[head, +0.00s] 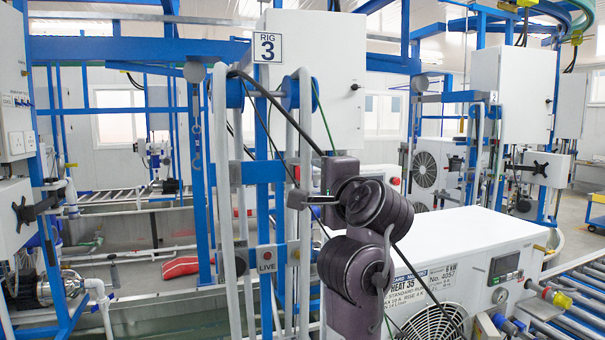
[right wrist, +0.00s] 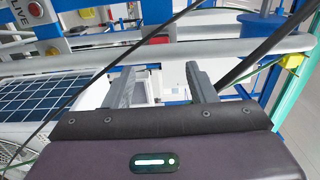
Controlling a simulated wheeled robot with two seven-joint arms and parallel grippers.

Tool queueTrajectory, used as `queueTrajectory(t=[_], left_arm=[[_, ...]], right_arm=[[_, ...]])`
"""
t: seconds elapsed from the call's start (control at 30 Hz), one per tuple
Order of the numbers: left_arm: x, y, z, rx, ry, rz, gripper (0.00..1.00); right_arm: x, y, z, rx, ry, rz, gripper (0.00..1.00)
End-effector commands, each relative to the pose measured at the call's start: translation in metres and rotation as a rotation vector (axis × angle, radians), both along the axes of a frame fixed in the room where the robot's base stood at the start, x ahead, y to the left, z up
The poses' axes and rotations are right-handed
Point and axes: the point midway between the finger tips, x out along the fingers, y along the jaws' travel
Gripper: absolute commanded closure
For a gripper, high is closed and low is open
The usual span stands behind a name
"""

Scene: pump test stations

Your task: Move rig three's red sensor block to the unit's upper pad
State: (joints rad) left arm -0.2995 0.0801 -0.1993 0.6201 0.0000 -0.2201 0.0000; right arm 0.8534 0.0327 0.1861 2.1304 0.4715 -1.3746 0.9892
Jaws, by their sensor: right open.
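The rig three sign (head: 268,48) hangs on the blue and grey frame in the head view. My left gripper is not in view.
A LIVE plate with a red button (head: 267,254) sits on the rig frame below my right gripper. Dark cables cross near my right arm. A grey pipe (right wrist: 60,66) runs beyond the fingers in the wrist view. A roller conveyor (head: 585,290) is at right.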

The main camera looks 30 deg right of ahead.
Motion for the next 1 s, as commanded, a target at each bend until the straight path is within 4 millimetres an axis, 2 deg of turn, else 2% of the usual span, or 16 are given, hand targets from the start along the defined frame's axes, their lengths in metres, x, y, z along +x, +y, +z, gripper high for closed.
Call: queueTrajectory(t=[0.6, 0.8, 1.0], left_arm=[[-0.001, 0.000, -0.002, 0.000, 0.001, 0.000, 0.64], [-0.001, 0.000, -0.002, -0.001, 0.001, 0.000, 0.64], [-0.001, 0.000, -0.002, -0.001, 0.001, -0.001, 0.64]], right_arm=[[0.073, -0.017, 0.000, 0.001, 0.002, 0.002, 0.49], [0.084, -0.020, -0.001, -0.001, 0.001, 0.002, 0.49], [0.086, -0.020, 0.000, -0.001, 0.001, 0.001, 0.49]])
